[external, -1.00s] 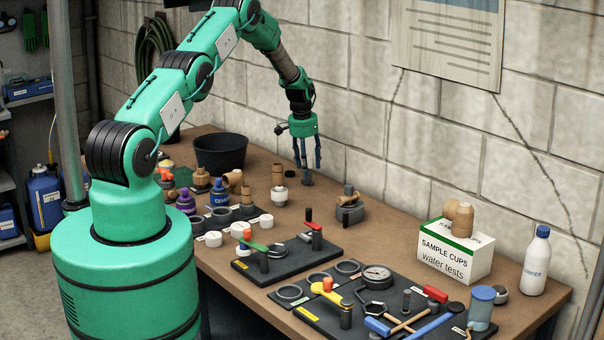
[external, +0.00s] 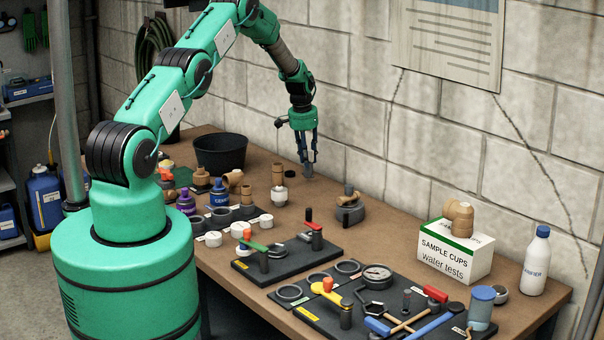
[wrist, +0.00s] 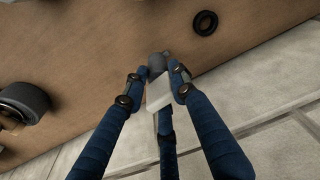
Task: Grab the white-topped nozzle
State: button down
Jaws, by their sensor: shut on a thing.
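My gripper (external: 307,168) is low over the back of the bench, near the wall. Its blue fingers are closed in around a small piece. In the wrist view my gripper (wrist: 156,88) has its fingers around this white-topped nozzle (wrist: 158,95), which shows a pale white part between the fingers and a rounded grey end. In the external view the nozzle is mostly hidden by the fingers, and I cannot tell whether it touches the bench.
A black bucket (external: 220,153) stands left of my gripper. A tan fitting with a white base (external: 278,196) stands in front. A dark grey fitting (external: 350,209) is to the right. A black ring (wrist: 204,22) lies on the bench. The wall (external: 440,130) is close behind.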

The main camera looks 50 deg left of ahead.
notch_tip(320, 180, up, 8)
jog(key=shift+f, duration=0.2)
dwell(0.3)
jog(key=shift+s, duration=0.1)
dwell(0.4)
